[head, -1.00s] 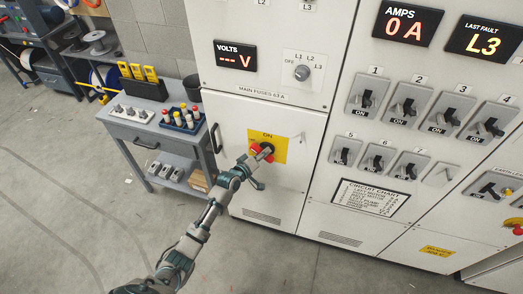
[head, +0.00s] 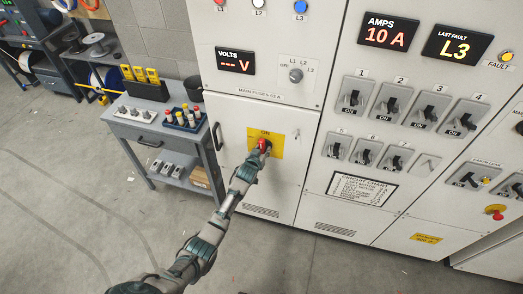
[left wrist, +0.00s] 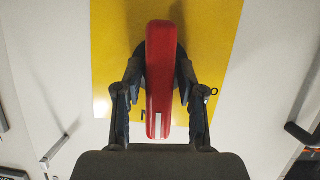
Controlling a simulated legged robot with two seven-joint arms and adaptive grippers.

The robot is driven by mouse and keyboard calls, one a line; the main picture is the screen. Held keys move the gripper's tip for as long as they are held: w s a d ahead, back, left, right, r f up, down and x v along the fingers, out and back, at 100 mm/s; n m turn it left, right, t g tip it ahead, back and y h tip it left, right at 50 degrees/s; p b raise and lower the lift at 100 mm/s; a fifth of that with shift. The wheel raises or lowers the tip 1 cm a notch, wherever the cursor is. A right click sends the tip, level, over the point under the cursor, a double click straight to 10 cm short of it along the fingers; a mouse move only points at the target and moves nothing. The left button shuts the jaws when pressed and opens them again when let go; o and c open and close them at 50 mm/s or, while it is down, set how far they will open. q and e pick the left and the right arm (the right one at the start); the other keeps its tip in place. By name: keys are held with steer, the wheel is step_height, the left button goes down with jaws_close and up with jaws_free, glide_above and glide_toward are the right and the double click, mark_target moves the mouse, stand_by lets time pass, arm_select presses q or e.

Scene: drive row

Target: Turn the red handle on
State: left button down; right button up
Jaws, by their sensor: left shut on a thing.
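The red handle (head: 265,145) sits on a yellow plate (head: 277,150) marked ON, on the lower left door of the white cabinet. In the left wrist view the red handle (left wrist: 161,75) stands upright in the picture, with a white mark at its lower end. My left gripper (head: 261,149) is at the handle; in the left wrist view its two fingers (left wrist: 161,85) are shut on the handle from both sides. The lettering on the yellow plate (left wrist: 215,40) is mostly hidden there. My right gripper is not in view.
The AMPS display (head: 386,31) reads 10 A and the LAST FAULT display (head: 457,45) reads L3. A lit FAULT lamp (head: 507,57) is at right. Numbered switches (head: 396,105) fill the right panel. A grey bench (head: 160,130) stands left of the cabinet; the floor in front is clear.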

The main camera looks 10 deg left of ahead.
arm_select(q)
steer(key=shift+s+f+m+y, duration=0.2)
steer(key=shift+f+m+y, duration=0.15)
steer(key=shift+f, duration=0.2)
steer(key=c, duration=0.9)
jaws_free()
steer(key=shift+w+r, duration=0.1)
steer(key=shift+w, duration=0.25)
steer(key=shift+r, duration=0.1)
steer(key=v, duration=1.1)
steer(key=shift+s+r, duration=0.1)
steer(key=shift+s, duration=0.3)
